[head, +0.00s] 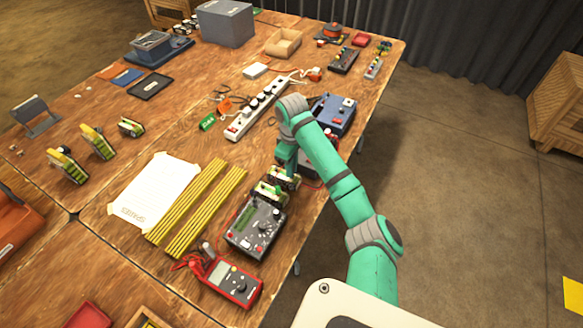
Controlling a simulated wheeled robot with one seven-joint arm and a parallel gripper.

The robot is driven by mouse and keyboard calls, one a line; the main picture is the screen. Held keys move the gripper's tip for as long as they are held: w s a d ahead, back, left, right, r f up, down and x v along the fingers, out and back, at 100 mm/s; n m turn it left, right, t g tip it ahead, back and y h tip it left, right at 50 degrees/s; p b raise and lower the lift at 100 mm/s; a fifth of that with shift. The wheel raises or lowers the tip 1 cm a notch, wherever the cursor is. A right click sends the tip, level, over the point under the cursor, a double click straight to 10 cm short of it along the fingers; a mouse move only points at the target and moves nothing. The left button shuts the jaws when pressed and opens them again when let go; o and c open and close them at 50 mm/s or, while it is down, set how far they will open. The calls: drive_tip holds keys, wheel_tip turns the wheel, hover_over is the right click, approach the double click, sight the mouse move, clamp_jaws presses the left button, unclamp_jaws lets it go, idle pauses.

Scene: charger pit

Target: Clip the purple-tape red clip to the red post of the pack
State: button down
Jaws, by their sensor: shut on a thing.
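My gripper (287,180) is at the end of the green arm, low over the right part of the table. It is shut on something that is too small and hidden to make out. Small cream-and-green units (268,192) stand just below it, behind a dark grey device (254,228) with a green display and knobs. A dark box (309,168) is partly hidden behind my arm. I cannot tell which of these is the pack. Neither its red post nor purple tape can be made out.
A red multimeter (233,283) with red leads lies in front. Yellow strips (205,208) and a white paper (155,192) lie to the left. A white power strip (258,108) and a blue device (333,113) lie beyond. The table's right edge is close to my arm.

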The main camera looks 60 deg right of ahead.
idle(0.4)
drive_tip(key=c, duration=1.7)
unclamp_jaws()
drive_tip(key=shift+o, duration=1.1)
drive_tip(key=shift+r, duration=3.7)
